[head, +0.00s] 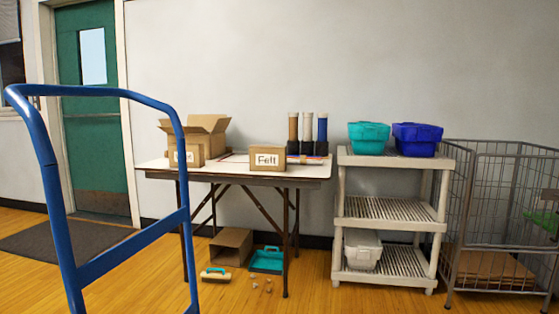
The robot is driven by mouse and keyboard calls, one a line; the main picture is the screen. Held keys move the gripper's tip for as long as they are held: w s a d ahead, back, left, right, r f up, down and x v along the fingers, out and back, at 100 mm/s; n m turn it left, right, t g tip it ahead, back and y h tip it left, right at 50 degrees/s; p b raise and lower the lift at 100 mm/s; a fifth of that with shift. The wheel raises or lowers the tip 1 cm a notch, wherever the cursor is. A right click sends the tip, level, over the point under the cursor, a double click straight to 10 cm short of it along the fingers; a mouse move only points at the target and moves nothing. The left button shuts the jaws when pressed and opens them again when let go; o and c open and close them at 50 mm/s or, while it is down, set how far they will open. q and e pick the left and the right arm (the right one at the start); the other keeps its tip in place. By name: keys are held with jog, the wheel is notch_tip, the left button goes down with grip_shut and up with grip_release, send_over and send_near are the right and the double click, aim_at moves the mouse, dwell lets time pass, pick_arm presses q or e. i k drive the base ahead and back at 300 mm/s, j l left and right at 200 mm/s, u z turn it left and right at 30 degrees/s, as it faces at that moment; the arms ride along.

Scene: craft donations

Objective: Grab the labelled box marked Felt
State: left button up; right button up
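The labelled box marked Felt (267,158) is a small brown cardboard box with a white label on its front. It sits upright near the front edge of the white-topped folding table (220,172), right of the table's middle. A second small labelled box (186,155) stands at the table's left; its label is partly unreadable. Neither of my grippers shows in the head view.
A blue cart handle (48,175) rises at the front left. An open carton (207,131) and several tubes (307,130) stand on the table. Right of it are a beige shelf cart (388,208) with bins and a wire cage (500,210). Floor items lie below.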

aim_at(262, 158)
jog(key=i+l, duration=0.6)
jog(key=i, duration=0.2)
jog(key=k+l+z, duration=0.05)
